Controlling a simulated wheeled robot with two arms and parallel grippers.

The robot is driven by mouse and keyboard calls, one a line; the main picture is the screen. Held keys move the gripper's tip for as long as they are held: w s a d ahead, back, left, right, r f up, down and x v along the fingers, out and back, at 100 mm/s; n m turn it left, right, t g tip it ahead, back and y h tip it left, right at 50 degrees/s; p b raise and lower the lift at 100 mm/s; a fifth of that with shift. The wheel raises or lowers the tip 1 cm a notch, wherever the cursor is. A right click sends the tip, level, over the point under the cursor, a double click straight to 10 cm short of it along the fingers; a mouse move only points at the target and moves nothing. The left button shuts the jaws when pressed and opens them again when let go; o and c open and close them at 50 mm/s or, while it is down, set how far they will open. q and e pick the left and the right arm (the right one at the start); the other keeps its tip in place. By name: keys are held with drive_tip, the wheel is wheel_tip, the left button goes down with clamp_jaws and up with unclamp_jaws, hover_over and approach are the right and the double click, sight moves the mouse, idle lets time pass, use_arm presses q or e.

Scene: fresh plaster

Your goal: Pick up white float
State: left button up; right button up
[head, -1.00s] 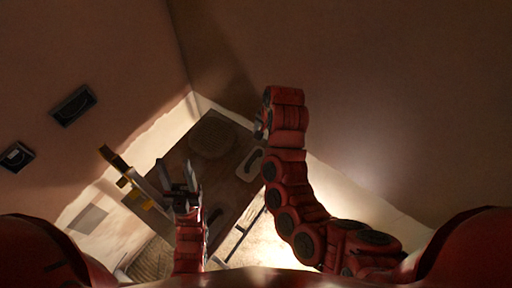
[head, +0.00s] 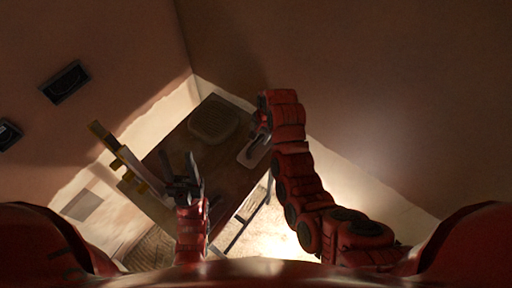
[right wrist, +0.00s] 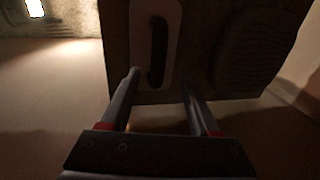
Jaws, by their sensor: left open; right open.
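The white float (head: 244,158) lies flat on the dark table (head: 168,150), near its right edge in the head view. In the right wrist view the float (right wrist: 172,22) is a pale rounded plate with a dark handle (right wrist: 157,48) along its middle. My right gripper (right wrist: 160,82) is open and empty, its fingers pointing towards the float's near end. In the head view my right gripper (head: 262,118) is beside the float, partly hidden by its own wrist. My left gripper (head: 180,170) is open and empty over the table's near left part.
A dark ridged round-cornered object (head: 212,119) lies at the table's far corner; it also shows in the right wrist view (right wrist: 255,45). A long pale tool with yellow parts (head: 128,158) is along the left edge. Walls stand close behind.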

sight(257, 141)
drive_tip(key=f+p, duration=0.2)
drive_tip(key=f, duration=0.1)
drive_tip(key=shift+s+a, duration=0.15)
drive_tip(key=shift+a, duration=0.15)
drive_tip(key=shift+a+f+p, duration=0.1)
drive_tip(key=shift+f+p, duration=0.3)
drive_tip(key=shift+f, duration=0.55)
clamp_jaws()
